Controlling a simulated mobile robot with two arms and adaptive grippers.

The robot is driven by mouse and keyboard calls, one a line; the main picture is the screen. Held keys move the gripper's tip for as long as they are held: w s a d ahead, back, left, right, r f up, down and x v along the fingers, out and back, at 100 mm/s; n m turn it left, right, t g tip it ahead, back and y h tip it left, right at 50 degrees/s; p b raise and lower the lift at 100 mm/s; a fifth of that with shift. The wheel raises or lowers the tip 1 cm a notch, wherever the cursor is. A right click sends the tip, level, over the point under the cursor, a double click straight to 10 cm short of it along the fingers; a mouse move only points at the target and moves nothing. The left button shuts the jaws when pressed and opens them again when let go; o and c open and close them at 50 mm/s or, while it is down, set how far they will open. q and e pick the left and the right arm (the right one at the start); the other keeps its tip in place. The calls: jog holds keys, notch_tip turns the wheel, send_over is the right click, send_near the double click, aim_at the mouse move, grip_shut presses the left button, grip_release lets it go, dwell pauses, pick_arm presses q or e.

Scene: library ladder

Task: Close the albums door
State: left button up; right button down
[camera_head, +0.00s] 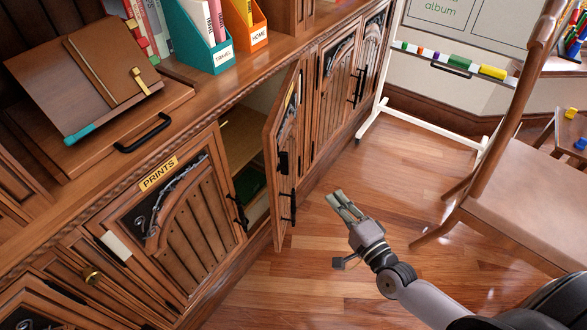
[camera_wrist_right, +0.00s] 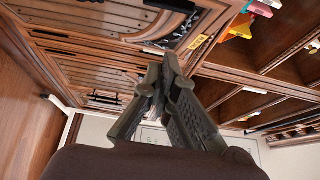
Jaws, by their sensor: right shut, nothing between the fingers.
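A wooden cabinet door (camera_head: 285,160) stands swung out from the low cabinet in the head view, seen nearly edge-on. It has dark handles and a yellow label too slanted to read. The cabinet opening (camera_head: 243,145) behind it shows a shelf and a dark green item. My right gripper (camera_head: 340,203) is shut and empty, above the floor to the right of the door and apart from it. In the right wrist view, its fingers (camera_wrist_right: 160,82) meet in front of panelled doors; a yellow label (camera_wrist_right: 199,42) there is unreadable. My left gripper is out of view.
The shut PRINTS door (camera_head: 185,225) is left of the opening. More shut doors (camera_head: 335,85) continue beyond it. A chair (camera_head: 510,190) stands at the right, and a whiteboard stand (camera_head: 420,120) at the back. Bare floor (camera_head: 330,270) lies between cabinet and chair.

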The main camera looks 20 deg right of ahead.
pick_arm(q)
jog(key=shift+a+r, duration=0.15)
pick_arm(e)
jog(key=w+a+r+y, duration=0.1)
jog(key=w+a, duration=0.4)
jog(key=w, duration=0.7)
jog(key=shift+a+r+n, duration=0.2)
jog(key=shift+r+n, duration=0.05)
jog(key=shift+n, duration=0.15)
jog(key=shift+s, duration=0.1)
